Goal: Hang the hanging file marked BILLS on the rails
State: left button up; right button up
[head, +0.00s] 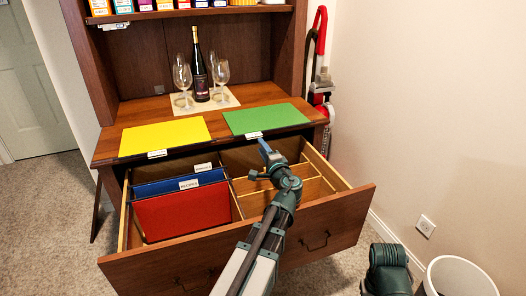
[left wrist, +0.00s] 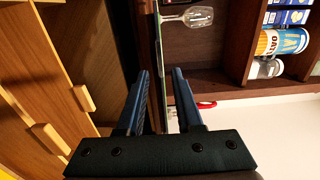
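A green hanging file (head: 266,118) and a yellow hanging file (head: 165,137) lie flat on the hutch counter, each with a white tab at the front edge. The tab lettering is too small to read, so I cannot tell which is BILLS. My left gripper (head: 266,147) is open and empty at the counter's front edge, by the green file's tab. In the left wrist view the gripper (left wrist: 160,72) has its fingers apart, with the green file's thin edge (left wrist: 158,35) in line with the gap. The drawer's wooden rails (head: 325,166) show below. My right gripper is out of view.
The open drawer (head: 240,243) holds a red file (head: 182,212) and a blue file (head: 165,186) at left; its right side looks empty. A bottle (head: 199,75) and wine glasses (head: 182,75) stand behind the files. A white bin (head: 460,277) stands at lower right.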

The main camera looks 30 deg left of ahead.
aim_at(255, 137)
pick_arm(q)
jog(key=shift+x, duration=4)
grip_shut()
jog(key=shift+r, duration=0.1)
